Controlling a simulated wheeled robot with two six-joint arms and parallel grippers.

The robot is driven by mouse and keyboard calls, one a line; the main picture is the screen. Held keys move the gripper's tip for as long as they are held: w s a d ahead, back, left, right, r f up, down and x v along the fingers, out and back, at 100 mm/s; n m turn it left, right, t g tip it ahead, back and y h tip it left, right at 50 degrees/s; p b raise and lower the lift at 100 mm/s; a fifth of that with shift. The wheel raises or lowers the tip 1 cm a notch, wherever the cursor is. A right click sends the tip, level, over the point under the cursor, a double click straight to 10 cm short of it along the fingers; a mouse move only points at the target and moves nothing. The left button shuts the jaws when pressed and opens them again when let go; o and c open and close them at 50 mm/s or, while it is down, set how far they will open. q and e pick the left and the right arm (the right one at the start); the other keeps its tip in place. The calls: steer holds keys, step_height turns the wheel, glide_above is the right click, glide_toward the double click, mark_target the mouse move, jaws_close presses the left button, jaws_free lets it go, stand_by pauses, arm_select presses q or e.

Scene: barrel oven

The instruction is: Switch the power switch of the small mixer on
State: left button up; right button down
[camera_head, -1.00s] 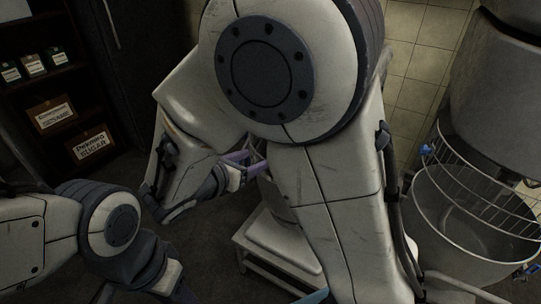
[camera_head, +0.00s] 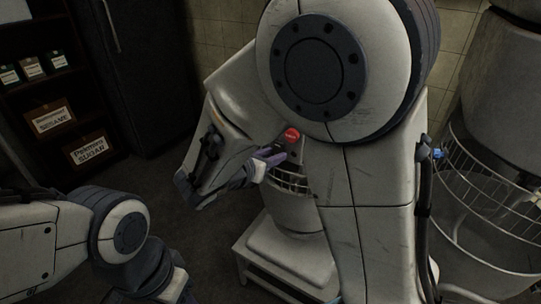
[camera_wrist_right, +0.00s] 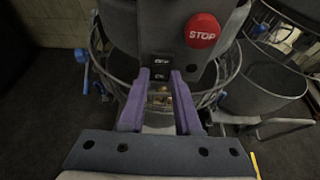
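The small mixer (camera_head: 291,212) stands behind my right arm, partly hidden by it. Its round red STOP button (camera_head: 291,134) shows beside the arm and again in the right wrist view (camera_wrist_right: 202,30). The dark power switch (camera_wrist_right: 161,66), with small white lettering, is on the mixer's front, left of and below the button. I cannot read its position. My right gripper (camera_wrist_right: 162,73) has its two purple fingers apart and empty, with the tips around the switch's lower part. In the head view the right gripper (camera_head: 276,154) is at the mixer's front. My left gripper's fingers are mostly out of frame at bottom.
The small mixer stands on a low white table (camera_head: 256,262). A large mixer with a metal bowl and wire guard (camera_head: 490,195) is at the right, close behind my right arm. A shelf with labelled boxes (camera_head: 90,150) is at the left. The dark floor between is clear.

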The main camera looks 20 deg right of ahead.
arm_select(q)
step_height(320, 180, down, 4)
steer(key=b, duration=0.4)
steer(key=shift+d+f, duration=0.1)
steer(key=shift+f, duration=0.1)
arm_select(e)
steer(key=shift+f+t+h, duration=0.4)
steer(key=shift+t+h, duration=0.4)
steer(key=shift+h, duration=0.3)
steer(key=c, duration=0.6)
jaws_free()
steer(key=shift+a, duration=0.1)
